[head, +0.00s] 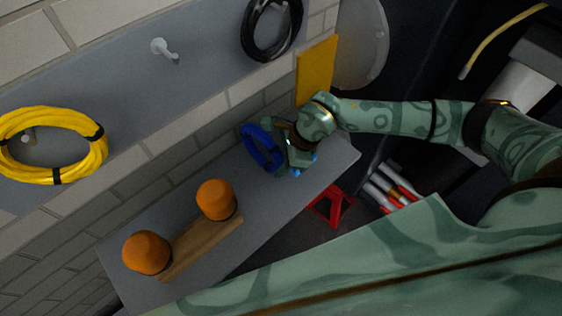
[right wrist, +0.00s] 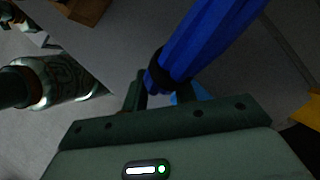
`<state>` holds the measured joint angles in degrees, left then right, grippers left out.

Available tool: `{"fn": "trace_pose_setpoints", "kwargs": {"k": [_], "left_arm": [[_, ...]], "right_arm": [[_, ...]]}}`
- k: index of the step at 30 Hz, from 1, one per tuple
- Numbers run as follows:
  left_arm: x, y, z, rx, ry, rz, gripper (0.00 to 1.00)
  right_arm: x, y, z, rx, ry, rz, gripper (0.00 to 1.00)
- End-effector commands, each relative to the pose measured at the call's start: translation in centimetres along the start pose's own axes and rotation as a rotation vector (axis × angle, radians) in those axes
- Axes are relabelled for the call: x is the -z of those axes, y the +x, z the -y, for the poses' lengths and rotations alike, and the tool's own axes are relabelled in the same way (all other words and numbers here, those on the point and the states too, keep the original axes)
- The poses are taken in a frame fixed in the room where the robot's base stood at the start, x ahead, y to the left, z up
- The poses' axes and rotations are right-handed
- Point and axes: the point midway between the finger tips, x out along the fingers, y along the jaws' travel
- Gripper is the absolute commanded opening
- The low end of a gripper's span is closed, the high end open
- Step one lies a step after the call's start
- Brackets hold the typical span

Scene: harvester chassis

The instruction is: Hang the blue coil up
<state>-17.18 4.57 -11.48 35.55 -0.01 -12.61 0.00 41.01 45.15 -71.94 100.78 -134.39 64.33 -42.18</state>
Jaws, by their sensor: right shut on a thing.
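The blue coil (head: 262,148) is at the right part of the grey shelf, near the wall. My right gripper (head: 287,143) is shut on its right side. In the right wrist view the blue coil (right wrist: 205,45), with a black band, runs up from between the fingers of the right gripper (right wrist: 162,97). Whether the coil touches the shelf I cannot tell. A bare white peg (head: 163,48) sticks out of the grey wall panel, between a yellow coil (head: 55,178) on the left and a black coil (head: 262,50) on the right. My left gripper is not in view.
On the grey shelf (head: 262,215), two orange rounded objects (head: 146,252) (head: 216,198) stand by a wooden board (head: 200,248). A yellow panel (head: 317,70) is on the wall beyond my right gripper. A red stand (head: 331,205) is below the shelf. The wall around the peg is clear.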

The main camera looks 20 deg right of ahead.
Motion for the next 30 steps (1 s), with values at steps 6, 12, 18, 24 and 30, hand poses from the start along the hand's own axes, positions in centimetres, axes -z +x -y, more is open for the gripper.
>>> {"fn": "trace_pose_setpoints", "kwargs": {"k": [6, 12, 18, 24, 30], "left_arm": [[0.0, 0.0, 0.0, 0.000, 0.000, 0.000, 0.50], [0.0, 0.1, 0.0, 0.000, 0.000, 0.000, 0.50], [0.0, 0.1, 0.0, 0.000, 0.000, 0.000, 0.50], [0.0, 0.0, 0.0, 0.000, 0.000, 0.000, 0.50], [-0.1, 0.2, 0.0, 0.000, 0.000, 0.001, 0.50]], "right_arm": [[0.2, 0.5, 0.1, 0.003, -0.001, 0.002, 0.00], [0.3, 0.7, 0.0, 0.001, 0.000, 0.000, 0.36], [0.3, 0.6, 0.0, 0.001, 0.000, 0.000, 0.50], [0.2, 0.1, 0.0, 0.002, 0.000, 0.000, 0.50], [0.3, -3.4, 0.1, 0.006, -0.003, 0.000, 0.50]]}}
